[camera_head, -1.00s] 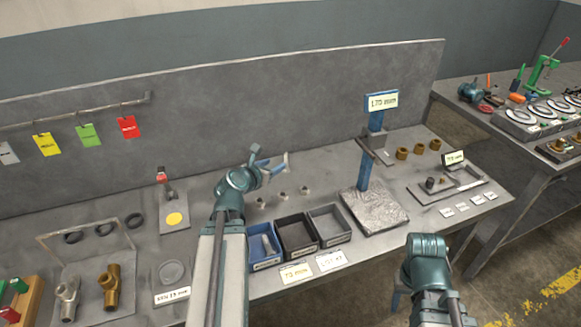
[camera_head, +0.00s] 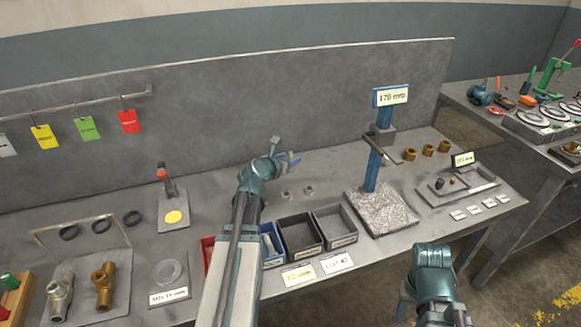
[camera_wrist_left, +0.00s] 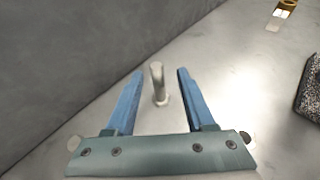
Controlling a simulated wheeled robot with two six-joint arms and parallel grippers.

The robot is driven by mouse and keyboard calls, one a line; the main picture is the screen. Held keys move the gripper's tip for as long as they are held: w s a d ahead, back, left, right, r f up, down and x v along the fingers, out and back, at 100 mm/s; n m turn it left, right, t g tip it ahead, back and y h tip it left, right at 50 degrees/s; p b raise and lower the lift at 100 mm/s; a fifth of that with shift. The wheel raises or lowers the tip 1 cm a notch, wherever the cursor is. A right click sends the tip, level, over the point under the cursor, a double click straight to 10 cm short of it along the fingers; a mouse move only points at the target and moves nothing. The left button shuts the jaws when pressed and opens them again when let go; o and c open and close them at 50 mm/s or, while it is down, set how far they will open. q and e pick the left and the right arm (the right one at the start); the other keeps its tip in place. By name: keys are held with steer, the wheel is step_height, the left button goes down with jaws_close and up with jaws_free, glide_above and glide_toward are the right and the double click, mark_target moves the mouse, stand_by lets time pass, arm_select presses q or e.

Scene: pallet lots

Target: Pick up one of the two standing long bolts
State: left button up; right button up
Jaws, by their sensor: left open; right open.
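A grey long bolt (camera_wrist_left: 158,85) stands upright on the bench in the left wrist view, between the two blue fingers of my left gripper (camera_wrist_left: 160,73), with gaps on both sides. In the head view my left gripper (camera_head: 284,153) is open over the bench, near the back panel; I cannot make out the long bolt there. Two short grey pieces (camera_head: 284,194) (camera_head: 308,190) stand in front of it. My right gripper (camera_head: 403,300) is low at the bench's front edge, largely hidden by its own wrist, and away from the bolts.
Red (camera_head: 207,252), blue (camera_head: 284,259), black (camera_head: 301,236) and grey (camera_head: 336,226) bins stand at the front edge; my left arm partly covers the blue one. A blue post (camera_head: 374,165) on a rough plate (camera_head: 382,210) stands to the right. The back panel (camera_head: 230,110) rises behind.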

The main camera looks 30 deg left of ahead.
arm_select(q)
steer(key=shift+b+x, duration=1.05)
steer(key=shift+x, duration=1.55)
steer(key=shift+s+a, duration=0.1)
steer(key=shift+a, duration=0.05)
jaws_close()
